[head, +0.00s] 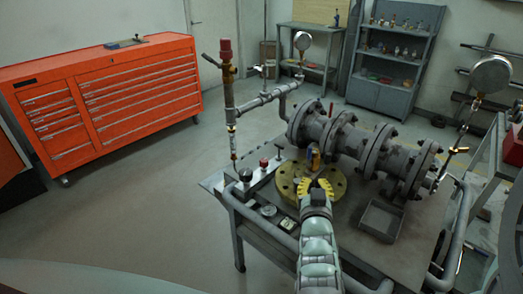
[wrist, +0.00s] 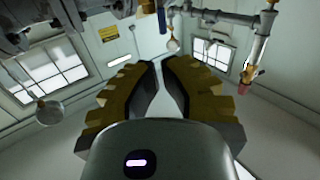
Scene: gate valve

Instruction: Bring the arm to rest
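My gripper (head: 321,182) shows in the head view at the end of my arm, in front of the pipe assembly (head: 345,140) on the bench. It overlaps the right part of a round yellow flange (head: 287,187) in the picture; I cannot tell whether they touch. In the wrist view, my two ridged yellow fingers (wrist: 161,64) lean toward each other. A narrow gap shows between their tips, with nothing held in it. The grey pipework (wrist: 215,15) hangs at the top of that view, clear of the fingertips.
The bench (head: 255,225) bears a small grey tray (head: 381,219) right of my arm. A red-topped upright valve (head: 227,85) and a gauge (head: 490,74) rise from the piping. An orange tool cabinet (head: 105,100) stands left; the floor (head: 130,205) before it is clear.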

